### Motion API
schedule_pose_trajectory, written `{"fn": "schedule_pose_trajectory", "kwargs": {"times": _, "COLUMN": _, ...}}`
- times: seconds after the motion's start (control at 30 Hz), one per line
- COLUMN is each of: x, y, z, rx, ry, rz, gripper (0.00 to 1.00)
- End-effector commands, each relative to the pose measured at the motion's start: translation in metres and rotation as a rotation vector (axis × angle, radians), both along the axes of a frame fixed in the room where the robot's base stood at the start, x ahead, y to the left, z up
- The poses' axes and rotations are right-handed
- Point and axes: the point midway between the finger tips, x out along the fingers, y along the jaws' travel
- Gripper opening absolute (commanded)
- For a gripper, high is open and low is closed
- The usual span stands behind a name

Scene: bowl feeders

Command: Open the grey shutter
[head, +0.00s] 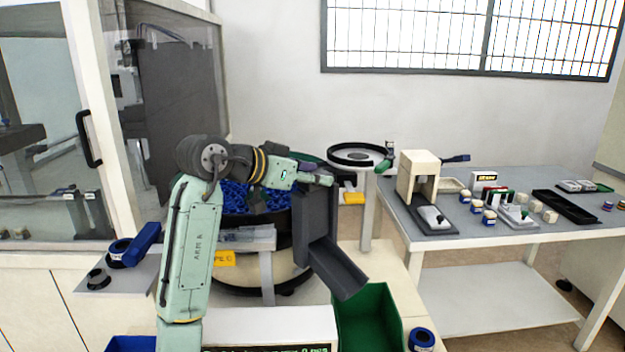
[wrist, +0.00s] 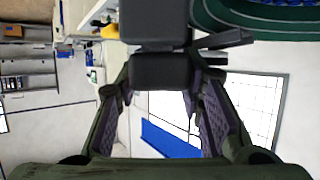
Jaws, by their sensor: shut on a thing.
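A dark grey housing with a sloping chute (head: 335,268) stands at the front right of the bowl feeder. My gripper (head: 322,180) is at the top of this housing, reaching in from the left. In the wrist view, a dark grey block (wrist: 162,72), which looks like the grip of the grey shutter, sits between the fingertips of my gripper (wrist: 165,82). The fingers are closed on its two sides. How far the shutter stands open cannot be told, as the gripper and housing hide it.
The feeder bowl holds blue parts (head: 236,196). A green bin (head: 368,318) stands below the chute. A second round feeder (head: 355,154) is behind. A side table (head: 480,222) with small fixtures is at right; a glazed cabinet with a black handle (head: 88,138) is at left.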

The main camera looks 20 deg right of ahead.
Motion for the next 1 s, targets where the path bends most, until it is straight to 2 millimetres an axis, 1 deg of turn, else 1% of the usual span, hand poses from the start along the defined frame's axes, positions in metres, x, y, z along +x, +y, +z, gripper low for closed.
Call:
{"fn": "schedule_pose_trajectory", "kwargs": {"times": 0.03, "x": 0.0, "y": -0.0002, "z": 0.0106, "rx": -0.003, "ry": -0.003, "rz": 0.001, "gripper": 0.0}}
{"fn": "schedule_pose_trajectory", "kwargs": {"times": 0.3, "x": -0.0001, "y": 0.0, "z": 0.0085, "rx": -0.003, "ry": -0.003, "rz": 0.001, "gripper": 0.0}}
{"fn": "schedule_pose_trajectory", "kwargs": {"times": 0.33, "x": -0.0001, "y": 0.0, "z": 0.0083, "rx": -0.003, "ry": -0.003, "rz": 0.001, "gripper": 0.35}}
{"fn": "schedule_pose_trajectory", "kwargs": {"times": 0.6, "x": 0.0, "y": 0.0, "z": 0.0077, "rx": -0.002, "ry": -0.002, "rz": 0.001, "gripper": 0.53}}
{"fn": "schedule_pose_trajectory", "kwargs": {"times": 0.63, "x": 0.0, "y": 0.0, "z": 0.0076, "rx": -0.002, "ry": -0.002, "rz": 0.0, "gripper": 0.55}}
{"fn": "schedule_pose_trajectory", "kwargs": {"times": 0.9, "x": -0.0001, "y": 0.0003, "z": 0.0075, "rx": -0.002, "ry": -0.001, "rz": 0.0, "gripper": 0.55}}
{"fn": "schedule_pose_trajectory", "kwargs": {"times": 1.0, "x": -0.0014, "y": 0.0047, "z": 0.0096, "rx": -0.002, "ry": -0.002, "rz": 0.002, "gripper": 0.55}}
